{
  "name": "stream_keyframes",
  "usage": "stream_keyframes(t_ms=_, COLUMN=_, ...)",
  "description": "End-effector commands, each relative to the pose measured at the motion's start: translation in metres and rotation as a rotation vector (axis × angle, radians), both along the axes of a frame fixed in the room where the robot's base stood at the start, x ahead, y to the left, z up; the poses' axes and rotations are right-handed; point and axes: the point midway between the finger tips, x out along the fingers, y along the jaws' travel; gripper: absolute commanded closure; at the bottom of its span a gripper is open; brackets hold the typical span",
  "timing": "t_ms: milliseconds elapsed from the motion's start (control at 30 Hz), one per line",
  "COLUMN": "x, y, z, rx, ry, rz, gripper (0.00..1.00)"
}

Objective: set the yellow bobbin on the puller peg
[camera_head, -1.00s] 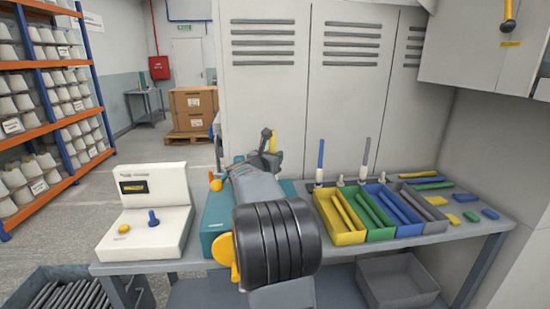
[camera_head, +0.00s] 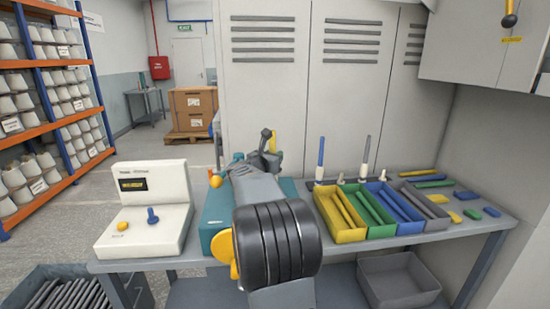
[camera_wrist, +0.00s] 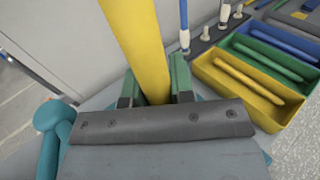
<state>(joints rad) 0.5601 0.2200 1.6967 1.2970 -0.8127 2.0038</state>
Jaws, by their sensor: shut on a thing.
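My gripper (camera_head: 268,145) is shut on the yellow bobbin (camera_head: 275,141), a long tube held upright above the bench. In the wrist view the yellow bobbin (camera_wrist: 138,40) stands between the green fingertips of my gripper (camera_wrist: 155,85); its top runs out of the picture. A dark peg strip (camera_wrist: 208,45) lies beyond and to the right, with short pale pegs (camera_wrist: 224,14) and a blue bobbin (camera_wrist: 184,25) standing on it. I cannot tell which peg is the puller peg. The held bobbin's lower end is hidden.
Yellow (camera_head: 349,236), green, blue and grey trays of bobbins stand right of my arm. A white machine (camera_head: 150,181) with yellow and blue knobs is at left. A teal box (camera_head: 213,213) sits behind my arm. Loose coloured pieces (camera_head: 471,215) lie at the bench's right.

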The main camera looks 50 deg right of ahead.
Motion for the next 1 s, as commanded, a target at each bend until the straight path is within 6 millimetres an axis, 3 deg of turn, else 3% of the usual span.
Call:
stream_keyframes(t_ms=133, x=0.0, y=0.0, z=-0.003, rx=0.0, ry=-0.001, rz=0.0, gripper=1.0)
stream_keyframes(t_ms=167, x=0.0, y=0.0, z=-0.003, rx=-0.001, ry=-0.001, rz=0.0, gripper=0.76)
stream_keyframes(t_ms=267, x=0.0, y=0.0, z=-0.002, rx=0.0, ry=0.0, rz=0.0, gripper=0.67)
stream_keyframes(t_ms=567, x=0.0, y=0.003, z=-0.003, rx=-0.001, ry=-0.001, rz=0.001, gripper=0.67)
stream_keyframes(t_ms=1000, x=-0.008, y=0.038, z=-0.001, rx=-0.001, ry=-0.003, rz=0.002, gripper=0.67)
